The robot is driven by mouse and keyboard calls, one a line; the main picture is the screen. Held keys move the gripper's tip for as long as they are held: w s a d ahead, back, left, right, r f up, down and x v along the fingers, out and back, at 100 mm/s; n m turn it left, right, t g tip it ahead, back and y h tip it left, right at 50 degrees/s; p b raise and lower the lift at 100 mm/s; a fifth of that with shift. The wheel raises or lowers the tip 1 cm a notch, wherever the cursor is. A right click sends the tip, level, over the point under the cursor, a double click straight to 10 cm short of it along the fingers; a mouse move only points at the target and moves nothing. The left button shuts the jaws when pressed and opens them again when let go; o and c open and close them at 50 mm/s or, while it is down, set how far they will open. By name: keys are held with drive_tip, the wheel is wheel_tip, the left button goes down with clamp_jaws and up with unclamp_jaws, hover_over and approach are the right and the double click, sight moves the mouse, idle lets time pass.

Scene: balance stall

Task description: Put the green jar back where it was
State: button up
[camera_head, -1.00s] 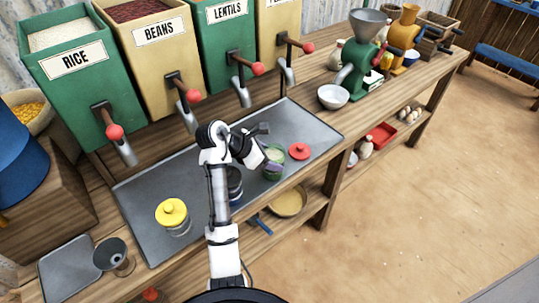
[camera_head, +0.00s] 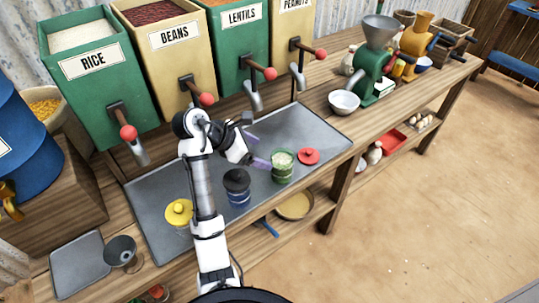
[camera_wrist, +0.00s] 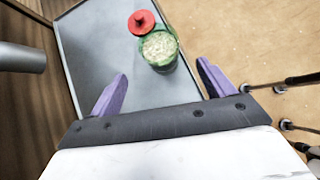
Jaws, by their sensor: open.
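The green jar (camera_head: 282,168) stands upright on the grey metal tray (camera_head: 325,137), near its front right part. It is open at the top and filled with pale grains. Its red lid (camera_head: 308,156) lies on the tray just right of it. My gripper (camera_head: 258,162) is open and empty, to the left of the jar and apart from it. In the wrist view the green jar (camera_wrist: 160,49) stands ahead of the spread purple fingers (camera_wrist: 162,72), with the red lid (camera_wrist: 142,22) beyond it.
A blue jar with a dark lid (camera_head: 238,190) stands left of the green jar. A yellow-lidded jar (camera_head: 179,213) is further left, partly behind my arm. Dispensers with red-knobbed levers (camera_head: 255,75) line the back. A white bowl (camera_head: 344,102) stands right of the tray.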

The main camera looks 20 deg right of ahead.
drive_tip(key=shift+v, duration=1.45)
